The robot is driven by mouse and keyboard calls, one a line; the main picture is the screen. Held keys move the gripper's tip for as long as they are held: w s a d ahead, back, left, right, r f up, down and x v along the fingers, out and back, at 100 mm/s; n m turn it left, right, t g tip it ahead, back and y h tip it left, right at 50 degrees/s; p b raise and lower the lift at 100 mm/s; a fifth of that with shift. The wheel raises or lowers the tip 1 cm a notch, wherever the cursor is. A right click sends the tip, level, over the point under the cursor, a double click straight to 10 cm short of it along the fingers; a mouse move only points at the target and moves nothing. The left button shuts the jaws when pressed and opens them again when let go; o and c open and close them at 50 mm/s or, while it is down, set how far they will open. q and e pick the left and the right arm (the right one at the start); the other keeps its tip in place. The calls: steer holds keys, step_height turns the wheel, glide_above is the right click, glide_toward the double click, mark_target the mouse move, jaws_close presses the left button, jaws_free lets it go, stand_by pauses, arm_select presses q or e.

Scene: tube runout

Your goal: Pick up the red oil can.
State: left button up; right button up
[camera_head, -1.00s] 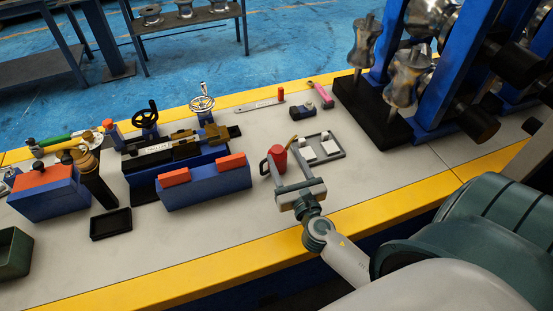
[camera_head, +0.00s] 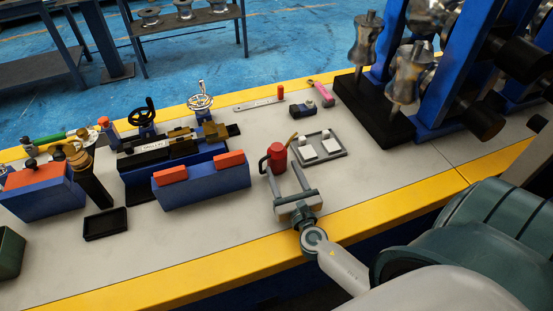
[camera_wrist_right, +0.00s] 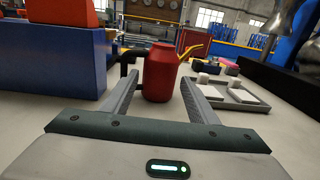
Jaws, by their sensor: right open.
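The red oil can (camera_head: 277,158) stands upright on the grey bench top, with a black handle on its left and a yellow spout pointing up to the right. My right gripper (camera_head: 287,178) is open and low over the bench on the near side of the can. In the right wrist view the can (camera_wrist_right: 161,75) shows between and just beyond the two fingers of the right gripper (camera_wrist_right: 160,90). No finger clearly presses on it. The black handle reaches toward the left finger. My left gripper is not in view.
A blue block with red pads (camera_head: 205,185) stands close left of the can. A grey tray with white pieces (camera_head: 335,155) lies close to its right. Blue roller stands (camera_head: 440,100) rise at the right.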

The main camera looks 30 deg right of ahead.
mark_target(280, 165)
stand_by(0.3)
steer(key=shift+w+d+r, duration=0.1)
steer(key=shift+w, duration=0.2)
steer(key=p+x, duration=0.1)
steer(key=x, duration=0.3)
steer(key=shift+w, duration=0.15)
steer(key=shift+w+d, duration=0.25)
steer(key=shift+w, duration=0.45)
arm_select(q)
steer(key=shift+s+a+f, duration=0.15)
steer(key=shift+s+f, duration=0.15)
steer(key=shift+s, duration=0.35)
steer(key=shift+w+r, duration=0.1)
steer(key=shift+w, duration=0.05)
arm_select(e)
steer(key=c, duration=0.9)
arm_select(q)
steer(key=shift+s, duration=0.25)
